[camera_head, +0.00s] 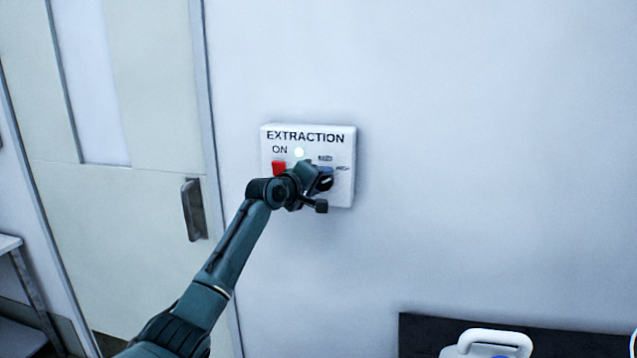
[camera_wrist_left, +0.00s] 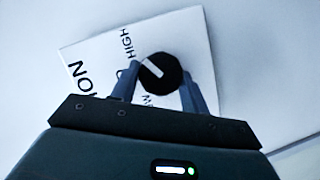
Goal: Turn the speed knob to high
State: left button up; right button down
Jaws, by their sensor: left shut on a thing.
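The white control box (camera_head: 345,190) marked EXTRACTION is on the wall, with a red switch (camera_head: 279,167) by the word ON and a pale round light (camera_head: 299,152). The dark speed knob (camera_head: 326,184) is at its lower right, partly hidden by my arm. In the left wrist view the knob (camera_wrist_left: 160,73) is round and black with a white pointer line. HIGH is printed near it, and part of another word shows below. My left gripper (camera_wrist_left: 160,85) has its two fingers on either side of the knob, shut on it. My right gripper is not seen.
A pale door (camera_head: 130,220) with a grey handle (camera_head: 194,209) is left of the box. A white container with a handle (camera_head: 492,340) is at the bottom right, in front of a dark panel (camera_head: 420,335). The wall around the box is clear.

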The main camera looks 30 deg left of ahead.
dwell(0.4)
pick_arm(q)
jog(key=o, duration=1)
jog(key=b+v, duration=0.2)
jog(key=v, duration=1.1)
jog(key=shift+s+r+b, duration=0.1)
jog(key=shift+b, duration=0.3)
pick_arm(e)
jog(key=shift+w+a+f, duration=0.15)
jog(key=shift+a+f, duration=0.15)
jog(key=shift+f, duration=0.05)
